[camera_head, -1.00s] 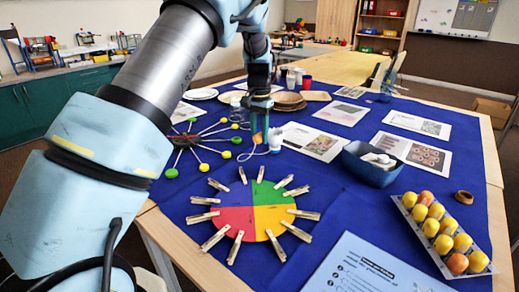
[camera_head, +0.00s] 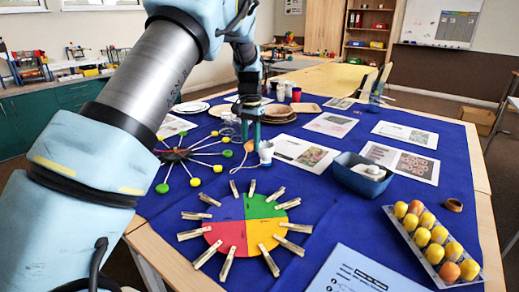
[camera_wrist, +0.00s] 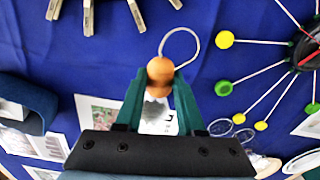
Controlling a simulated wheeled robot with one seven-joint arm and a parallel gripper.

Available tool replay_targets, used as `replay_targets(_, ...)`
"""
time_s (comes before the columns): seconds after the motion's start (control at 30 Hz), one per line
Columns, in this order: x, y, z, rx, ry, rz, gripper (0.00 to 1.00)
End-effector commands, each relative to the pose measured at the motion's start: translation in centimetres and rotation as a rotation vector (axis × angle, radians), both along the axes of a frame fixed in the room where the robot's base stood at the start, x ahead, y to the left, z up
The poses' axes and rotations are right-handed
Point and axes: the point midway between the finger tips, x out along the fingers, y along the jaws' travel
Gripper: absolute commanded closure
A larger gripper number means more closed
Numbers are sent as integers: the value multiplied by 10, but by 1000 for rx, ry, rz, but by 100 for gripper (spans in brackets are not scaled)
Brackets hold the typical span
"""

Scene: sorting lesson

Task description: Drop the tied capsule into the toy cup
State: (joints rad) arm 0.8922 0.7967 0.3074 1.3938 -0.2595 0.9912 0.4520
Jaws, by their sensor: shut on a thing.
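The tied capsule, an orange ball with a thin string loop, is between the fingertips of my gripper (camera_wrist: 158,82) in the wrist view; the capsule (camera_wrist: 160,68) shows at the tips. In the head view my gripper (camera_head: 250,138) is shut on the capsule (camera_head: 249,146), and the pale string hangs down to the left. A small white cup (camera_head: 266,152), which looks like the toy cup, stands on the blue cloth just right of the gripper. I cannot make out that cup for certain in the wrist view, where the gripper covers much of the middle.
A coloured disc (camera_head: 233,232) ringed with clothespins lies in front. A dark blue bin (camera_head: 352,178) and an egg-style tray (camera_head: 436,254) of yellow and orange balls are to the right. Plates and cups stand behind.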

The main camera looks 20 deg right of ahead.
Motion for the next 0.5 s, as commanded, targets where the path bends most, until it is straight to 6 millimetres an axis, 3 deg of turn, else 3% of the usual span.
replay_targets(0.23, 18, -29, 29, 8, -3, -10, 100)
replay_targets(0.5, 37, -62, 46, 6, -1, -8, 100)
